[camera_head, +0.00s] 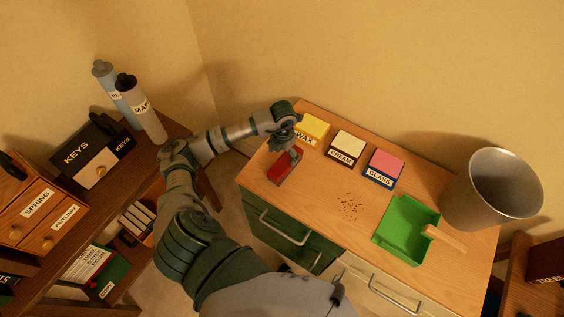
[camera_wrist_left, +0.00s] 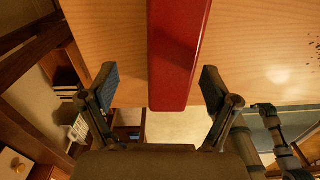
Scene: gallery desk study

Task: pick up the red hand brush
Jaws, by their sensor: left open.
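The red hand brush (camera_head: 285,166) lies on the wooden desk top (camera_head: 329,206) near its left end. In the left wrist view the brush (camera_wrist_left: 178,50) runs between the two spread fingers, with its near end past the desk edge in the picture. My left gripper (camera_head: 292,140) is at the brush's far end in the head view. It is open, and in the left wrist view (camera_wrist_left: 160,88) a gap shows between each finger and the brush. Whether the gripper touches the brush cannot be told. My right gripper is not in view.
Boxes labelled WAX (camera_head: 313,128), CREAM (camera_head: 346,147) and GLASS (camera_head: 384,167) stand along the desk's back. Dark crumbs (camera_head: 349,206) lie mid-desk. A green dustpan (camera_head: 404,232) and a grey metal bin (camera_head: 491,190) are at the right. A shelf with bottles (camera_head: 143,112) is at the left.

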